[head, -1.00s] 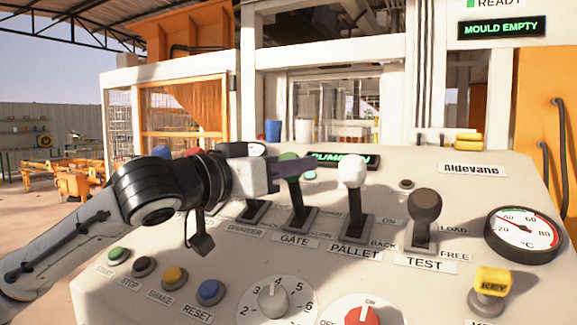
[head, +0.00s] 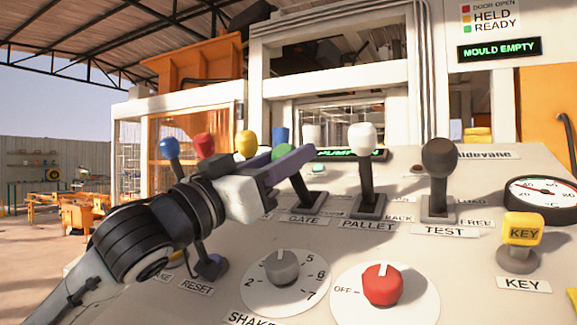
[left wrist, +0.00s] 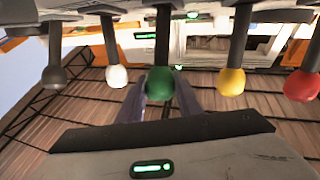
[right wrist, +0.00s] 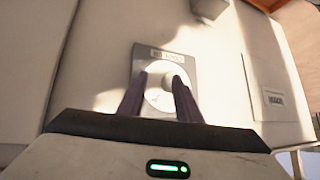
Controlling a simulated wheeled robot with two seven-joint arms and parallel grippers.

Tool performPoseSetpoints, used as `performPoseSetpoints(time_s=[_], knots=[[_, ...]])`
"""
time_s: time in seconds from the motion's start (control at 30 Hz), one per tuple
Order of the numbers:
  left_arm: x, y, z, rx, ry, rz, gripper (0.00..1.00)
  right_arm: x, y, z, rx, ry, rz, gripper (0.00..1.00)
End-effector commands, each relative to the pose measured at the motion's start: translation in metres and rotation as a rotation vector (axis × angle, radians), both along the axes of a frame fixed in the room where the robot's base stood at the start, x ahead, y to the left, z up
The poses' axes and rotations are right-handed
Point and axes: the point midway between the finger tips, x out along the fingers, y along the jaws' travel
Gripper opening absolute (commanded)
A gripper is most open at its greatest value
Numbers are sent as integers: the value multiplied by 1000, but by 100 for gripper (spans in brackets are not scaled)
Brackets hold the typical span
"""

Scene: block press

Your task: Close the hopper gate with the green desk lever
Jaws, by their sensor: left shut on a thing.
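The green-knobbed lever (head: 284,151) rises from the slot marked GATE on the sloping desk. Its stem leans to the left in the head view. My left gripper (head: 298,160) is shut on its knob, and its fingers hide part of it. In the left wrist view the green knob (left wrist: 160,82) sits between the two fingertips. My right gripper (right wrist: 160,85) is out of the head view. The hopper gate itself cannot be made out.
The white PALLET lever (head: 362,140) and black TEST lever (head: 439,158) stand to the right. Yellow (head: 246,144), red (head: 204,146) and blue (head: 169,148) levers stand to the left. A grey dial (head: 281,268), red switch (head: 382,286) and yellow key (head: 523,229) lie nearer.

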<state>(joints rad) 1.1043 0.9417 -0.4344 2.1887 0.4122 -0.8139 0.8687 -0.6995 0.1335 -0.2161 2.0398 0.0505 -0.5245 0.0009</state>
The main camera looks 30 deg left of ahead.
Motion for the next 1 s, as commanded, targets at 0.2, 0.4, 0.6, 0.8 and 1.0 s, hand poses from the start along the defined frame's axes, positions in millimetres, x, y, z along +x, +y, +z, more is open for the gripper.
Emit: performPoseSetpoints(time_s=[0.2, 0.4, 0.6, 0.8, 1.0], knots=[[0, -2, -3, 3, 6, -4, 37, -3, -1, -2, -2, 7, 0, 31], [0, -1, -2, 3, 5, -3, 50, -3, -2, -3, -4, 8, 0, 31], [-1, 0, -3, 2, 5, -2, 50, -2, -2, -3, -6, 5, 0, 31], [-24, 6, -15, 5, 5, -1, 50, 1, -2, -10, -4, 0, 0, 31], [-60, 19, -33, 6, 6, 3, 50, 1, -2, -23, -3, -1, 1, 31]])
